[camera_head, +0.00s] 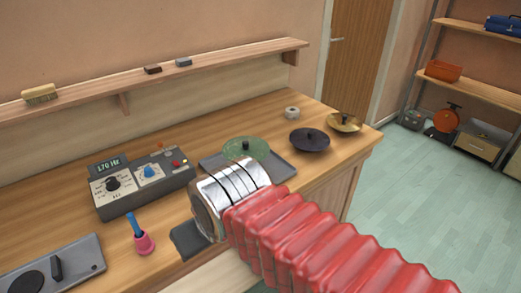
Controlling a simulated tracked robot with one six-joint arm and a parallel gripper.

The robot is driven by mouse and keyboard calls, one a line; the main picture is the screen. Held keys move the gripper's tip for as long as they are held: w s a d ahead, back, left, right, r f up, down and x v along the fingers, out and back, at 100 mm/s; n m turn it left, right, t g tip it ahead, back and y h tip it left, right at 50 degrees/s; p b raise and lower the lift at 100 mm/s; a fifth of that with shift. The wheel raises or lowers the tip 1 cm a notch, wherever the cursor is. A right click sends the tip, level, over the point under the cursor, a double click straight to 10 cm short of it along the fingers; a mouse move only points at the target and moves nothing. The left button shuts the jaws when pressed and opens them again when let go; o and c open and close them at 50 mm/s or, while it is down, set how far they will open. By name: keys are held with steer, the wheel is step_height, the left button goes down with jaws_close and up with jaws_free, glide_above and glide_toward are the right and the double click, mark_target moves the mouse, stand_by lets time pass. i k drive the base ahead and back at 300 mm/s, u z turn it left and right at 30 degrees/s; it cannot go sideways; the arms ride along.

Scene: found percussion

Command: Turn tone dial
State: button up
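A grey tone box (150,198) sits on the wooden bench, left of my arm. Its small display (110,165) seems to read 170 Hz. A black dial (113,183) with marks around it is on the left of its face, and a blue dial (149,171) is to the right. The box has small coloured buttons or lights at its right end. My gripper (187,239) shows only as a dark block beyond the silver wrist, low and to the right of the box, apart from both dials. Its fingers are mostly hidden, so its opening is unclear.
A grey plate device (52,274) lies at lower left. A green disc (245,150) rests on a tray behind my wrist. Dark (309,140) and brass (344,122) discs stand farther right.

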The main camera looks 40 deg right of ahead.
mark_target(112, 183)
steer(key=z, duration=1.25)
steer(key=k, duration=1.1)
steer(key=u, duration=0.5)
steer(key=i, duration=1.45)
steer(key=z, duration=0.05)
